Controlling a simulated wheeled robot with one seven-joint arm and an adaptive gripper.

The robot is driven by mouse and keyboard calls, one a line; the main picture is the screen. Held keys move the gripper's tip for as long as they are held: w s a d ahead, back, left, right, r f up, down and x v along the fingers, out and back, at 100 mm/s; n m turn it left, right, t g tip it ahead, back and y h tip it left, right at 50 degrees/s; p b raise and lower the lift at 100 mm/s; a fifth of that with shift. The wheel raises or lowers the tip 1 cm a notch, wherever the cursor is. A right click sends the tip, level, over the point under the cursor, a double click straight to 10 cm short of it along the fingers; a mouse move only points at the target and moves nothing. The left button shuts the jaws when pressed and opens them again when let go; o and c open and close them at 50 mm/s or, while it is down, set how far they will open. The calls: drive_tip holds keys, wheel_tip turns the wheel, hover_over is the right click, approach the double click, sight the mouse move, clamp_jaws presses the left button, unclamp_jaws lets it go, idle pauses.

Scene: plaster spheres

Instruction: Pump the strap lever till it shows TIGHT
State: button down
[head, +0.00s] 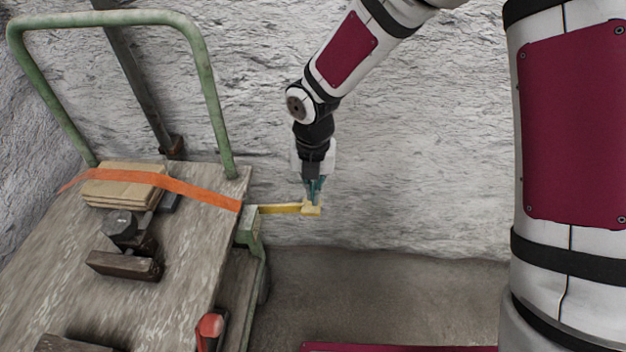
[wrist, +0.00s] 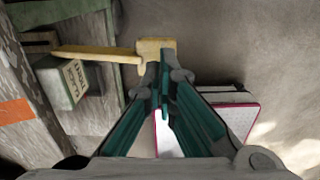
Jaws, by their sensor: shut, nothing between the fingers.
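The yellow strap lever (head: 280,208) sticks out to the right from a green ratchet housing (head: 249,228) on the cart's edge. It looks roughly level and ends in a wider yellow pad. My gripper (head: 314,198) points down at this pad, its fingers shut with nothing between them. In the wrist view the fingertips (wrist: 160,68) are at the near edge of the pad (wrist: 156,46); I cannot tell whether they touch it. A pale label (wrist: 75,80) with dark lettering is on the housing; I cannot read it surely. The orange strap (head: 205,190) runs across the cart to the housing side.
The wooden cart deck (head: 180,250) carries stacked boards (head: 122,185) under the strap and dark metal blocks (head: 130,265). A green handle frame (head: 212,90) rises at its back. A rough pale wall (head: 420,150) stands close behind my gripper. The floor (head: 370,290) right of the cart is clear.

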sight(319, 209)
drive_tip(key=shift+f+b, duration=0.35)
drive_tip(key=shift+f, duration=0.8)
drive_tip(key=shift+d, duration=0.1)
drive_tip(key=shift+d+f+y+p, duration=0.3)
drive_tip(key=shift+f+y, duration=0.1)
drive_tip(key=shift+f, duration=0.15)
drive_tip(key=shift+d+f+y+p, duration=0.25)
drive_tip(key=shift+f+y, duration=0.15)
drive_tip(key=shift+f, duration=0.1)
wheel_tip(319, 209, down, 2)
drive_tip(key=shift+f+y, duration=0.15)
drive_tip(key=shift+y, duration=0.65)
drive_tip(key=shift+f+b, duration=1)
drive_tip(key=shift+f, duration=1.95)
drive_tip(key=shift+s+f, duration=0.1)
drive_tip(key=shift+f, duration=0.05)
drive_tip(key=shift+d, duration=0.1)
